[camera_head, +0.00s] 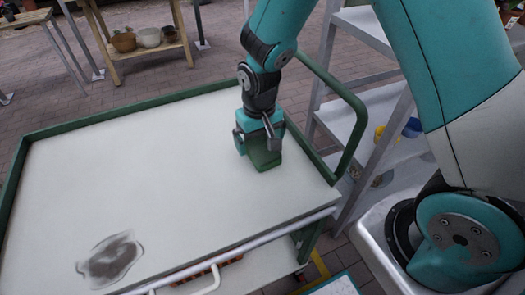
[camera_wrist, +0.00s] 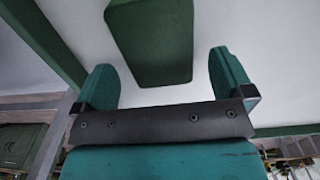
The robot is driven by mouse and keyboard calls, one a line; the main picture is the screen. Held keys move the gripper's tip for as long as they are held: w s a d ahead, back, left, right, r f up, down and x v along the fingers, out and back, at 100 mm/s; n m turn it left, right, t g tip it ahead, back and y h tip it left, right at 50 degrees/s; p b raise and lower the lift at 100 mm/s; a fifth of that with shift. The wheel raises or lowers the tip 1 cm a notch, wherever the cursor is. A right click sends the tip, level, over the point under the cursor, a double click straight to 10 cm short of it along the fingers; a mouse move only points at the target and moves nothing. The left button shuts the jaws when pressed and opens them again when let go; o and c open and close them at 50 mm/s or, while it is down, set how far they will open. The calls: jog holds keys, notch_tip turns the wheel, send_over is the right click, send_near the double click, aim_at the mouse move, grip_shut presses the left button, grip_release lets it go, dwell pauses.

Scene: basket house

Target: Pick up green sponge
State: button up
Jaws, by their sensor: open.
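The green sponge (camera_head: 263,156) is a dark green block on the white top of the cart, near the cart's right end. My gripper (camera_head: 257,143) is directly above it and hides its upper part in the head view. In the wrist view the sponge (camera_wrist: 152,42) shows at the top centre, with its near end just past the line between the fingers. My gripper's two fingers (camera_wrist: 172,85) are spread apart, one at each side, with visible gaps to the sponge.
The cart top (camera_head: 140,165) has a raised green rim and a green handle (camera_head: 352,120) at the right. A dark stain (camera_head: 110,260) marks its front left. The rest of the top is clear.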

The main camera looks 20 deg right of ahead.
aim_at(260, 145)
notch_tip(260, 145, down, 3)
jog(key=shift+r, duration=0.2)
jog(key=c, duration=1)
jog(key=shift+r, duration=0.15)
notch_tip(260, 145, up, 20)
jog(key=p, duration=0.1)
jog(key=shift+p, duration=0.4)
